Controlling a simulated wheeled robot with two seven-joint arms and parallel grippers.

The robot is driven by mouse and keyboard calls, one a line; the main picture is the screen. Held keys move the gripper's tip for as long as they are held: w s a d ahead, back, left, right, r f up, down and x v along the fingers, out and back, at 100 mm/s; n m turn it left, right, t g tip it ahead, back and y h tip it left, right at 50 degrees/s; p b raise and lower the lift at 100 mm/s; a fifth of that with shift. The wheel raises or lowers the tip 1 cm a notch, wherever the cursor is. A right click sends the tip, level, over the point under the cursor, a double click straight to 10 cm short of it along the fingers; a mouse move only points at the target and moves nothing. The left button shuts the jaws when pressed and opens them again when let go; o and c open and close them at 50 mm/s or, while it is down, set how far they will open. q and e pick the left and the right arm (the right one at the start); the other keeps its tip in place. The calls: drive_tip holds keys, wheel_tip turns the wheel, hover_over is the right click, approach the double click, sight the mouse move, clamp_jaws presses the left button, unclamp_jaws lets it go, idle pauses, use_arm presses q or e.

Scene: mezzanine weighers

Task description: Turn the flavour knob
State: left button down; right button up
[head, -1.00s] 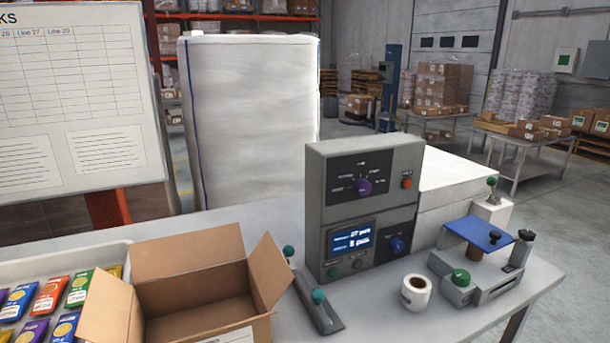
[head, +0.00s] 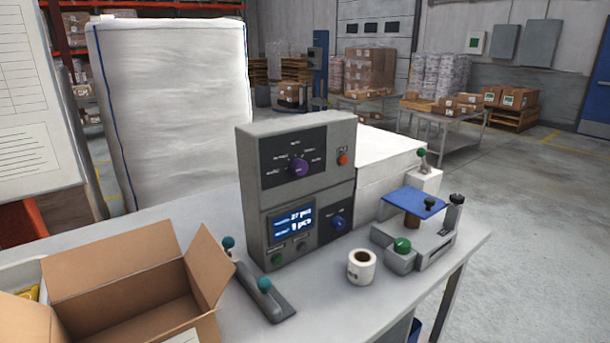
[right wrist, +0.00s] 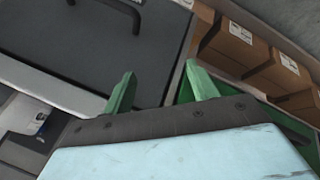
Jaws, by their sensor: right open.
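The flavour knob is most likely the purple knob (head: 299,167) on the upper black panel of the grey control box (head: 245,190), with small labels around it that are too small to read. A blue knob (head: 338,222) sits lower on the same box, beside a lit blue display (head: 293,221). My right gripper (right wrist: 160,90) shows only in the right wrist view. Its two green fingers are apart with nothing between them, above a dark grey surface and away from the control box. My left gripper is in neither view.
An open cardboard box (head: 120,285) stands left of the control box. A bar with teal knobs (head: 264,285), a label roll (head: 361,267) and a sealing device with a blue plate (head: 411,202) stand around it. Brown cartons (right wrist: 235,45) show in the right wrist view.

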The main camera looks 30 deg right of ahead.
wheel_tip(320, 180, up, 8)
drive_tip(key=r+n+t, duration=0.1)
drive_tip(key=n, duration=0.1)
drive_tip(key=w+d+r+n+t, duration=0.1)
drive_tip(key=w+n, duration=0.1)
drive_tip(key=w+d+r+n+t, duration=0.1)
drive_tip(key=w+d+r+n, duration=0.1)
drive_tip(key=w, duration=0.1)
drive_tip(key=w+d+r+n+t+h, duration=0.1)
drive_tip(key=w+n, duration=0.1)
drive_tip(key=shift+w+d+r, duration=0.25)
drive_tip(key=shift+w+r, duration=0.05)
drive_tip(key=shift+w, duration=0.1)
drive_tip(key=w+d+r+n+t, duration=0.3)
drive_tip(key=w+r+n, duration=0.2)
drive_tip(key=r+n, duration=0.1)
drive_tip(key=n+t+y, duration=0.3)
drive_tip(key=n+t, duration=0.2)
drive_tip(key=n, duration=1.2)
approach(302, 169)
drive_tip(key=w+p, duration=0.1)
drive_tip(key=w, duration=0.7)
drive_tip(key=shift+w+a+f, duration=0.1)
drive_tip(key=shift+w+a, duration=0.05)
drive_tip(key=shift+w, duration=0.2)
drive_tip(key=c, duration=1)
drive_tip(key=shift+p, duration=0.3)
